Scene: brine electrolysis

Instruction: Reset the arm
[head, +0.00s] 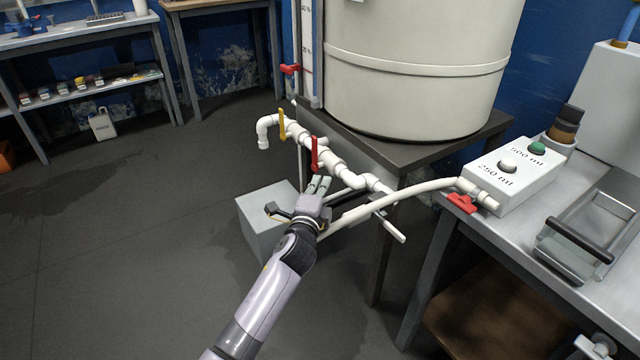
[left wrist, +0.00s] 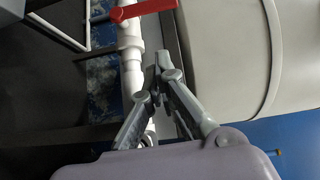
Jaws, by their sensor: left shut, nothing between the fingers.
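My left gripper (head: 320,184) is shut and empty. It is beside the white pipework (head: 335,165) under the large white tank (head: 420,60). In the head view its fingertips overlap the pipe just below the red valve handle (head: 314,154); I cannot tell whether they touch. In the left wrist view the shut fingers (left wrist: 157,68) point along the white pipe (left wrist: 132,60), with a red handle (left wrist: 145,10) beyond them and the tank wall (left wrist: 225,60) to the right. My right gripper is not in view.
A yellow valve handle (head: 282,124) stands left of the red one. A pale hose (head: 400,193) runs right to a white button box (head: 515,172) on a metal bench. A grey box (head: 262,225) is below the pipes.

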